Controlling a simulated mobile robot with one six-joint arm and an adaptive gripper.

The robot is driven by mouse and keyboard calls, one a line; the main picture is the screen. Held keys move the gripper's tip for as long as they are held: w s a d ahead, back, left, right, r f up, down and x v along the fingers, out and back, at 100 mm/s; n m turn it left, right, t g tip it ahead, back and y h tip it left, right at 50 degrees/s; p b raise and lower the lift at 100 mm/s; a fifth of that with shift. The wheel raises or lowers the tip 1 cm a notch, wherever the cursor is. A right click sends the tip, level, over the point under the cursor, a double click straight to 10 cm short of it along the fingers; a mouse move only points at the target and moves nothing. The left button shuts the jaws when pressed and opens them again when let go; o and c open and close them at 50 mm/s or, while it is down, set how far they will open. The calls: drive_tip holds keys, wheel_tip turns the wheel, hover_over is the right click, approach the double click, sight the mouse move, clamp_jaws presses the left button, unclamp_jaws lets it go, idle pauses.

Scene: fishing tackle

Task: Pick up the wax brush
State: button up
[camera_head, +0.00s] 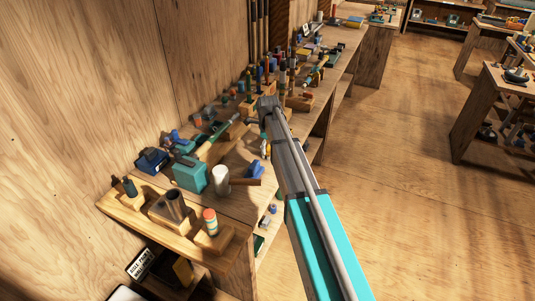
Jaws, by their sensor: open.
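I cannot make out the wax brush for certain; the tools on the bench are small and crowded. A small blue piece (255,170) lies by a brown bar near the bench's front edge, and I cannot tell what it is. My grey and teal arm runs up from the bottom right to a dark joint over the bench's front edge, and it covers part of the bench.
The long wooden bench (150,216) runs along the wood wall. On it stand a teal box (190,174), a white cylinder (220,180), a grey cup (175,206) and a striped cylinder (211,222). Open floor (410,190) lies right, with more benches beyond.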

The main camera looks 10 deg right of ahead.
drive_tip(key=shift+f+b, duration=0.3)
drive_tip(key=shift+f, duration=0.2)
drive_tip(key=shift+c, duration=0.3)
drive_tip(key=c, duration=0.8)
drive_tip(key=shift+r, duration=0.2)
wheel_tip(320, 180, up, 2)
drive_tip(key=p, duration=0.2)
drive_tip(key=shift+p, duration=0.3)
drive_tip(key=s+d+r+p, duration=0.3)
drive_tip(key=s+r+p, duration=0.7)
drive_tip(key=s, duration=0.3)
drive_tip(key=shift+s+r, duration=0.3)
drive_tip(key=shift+s, duration=0.1)
